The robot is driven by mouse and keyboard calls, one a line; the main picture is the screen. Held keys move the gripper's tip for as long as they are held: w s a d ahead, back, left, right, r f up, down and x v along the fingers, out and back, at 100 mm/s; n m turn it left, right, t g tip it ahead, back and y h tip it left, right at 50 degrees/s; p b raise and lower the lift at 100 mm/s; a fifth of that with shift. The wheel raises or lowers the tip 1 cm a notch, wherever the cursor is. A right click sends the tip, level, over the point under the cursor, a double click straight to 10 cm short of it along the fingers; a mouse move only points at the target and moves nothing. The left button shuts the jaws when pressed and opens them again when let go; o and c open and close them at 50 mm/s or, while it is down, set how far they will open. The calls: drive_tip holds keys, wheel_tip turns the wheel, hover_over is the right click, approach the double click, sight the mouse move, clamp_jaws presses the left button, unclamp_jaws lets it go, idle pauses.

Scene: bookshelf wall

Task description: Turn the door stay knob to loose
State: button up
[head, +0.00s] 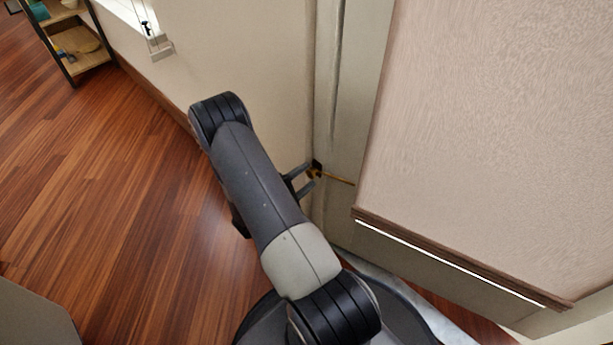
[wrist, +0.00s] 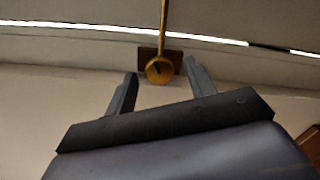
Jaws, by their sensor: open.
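The door stay knob (wrist: 159,70) is a round brass disc with a dark mark on its face, in the upper middle of the wrist view. A thin brass rod (wrist: 164,25) runs up from it, and a dark brown mounting plate (wrist: 174,58) sits behind it. My gripper (wrist: 165,68) is open, with one finger on each side of the knob and visible gaps between. In the head view the knob (head: 314,173) is small and partly hidden by my gripper (head: 309,176), and the brass rod (head: 338,180) reaches right toward the door panel. I cannot tell the knob's setting.
A pale panel with a wooden lower trim (head: 450,255) stands close on the right. The cream wall (head: 255,75) is behind my arm. A small shelf (head: 78,45) stands at the upper left.

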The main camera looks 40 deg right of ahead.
drive_tip(key=a+p, duration=0.1)
drive_tip(key=a, duration=0.8)
drive_tip(key=shift+s+a, duration=0.4)
drive_tip(key=shift+d, duration=0.1)
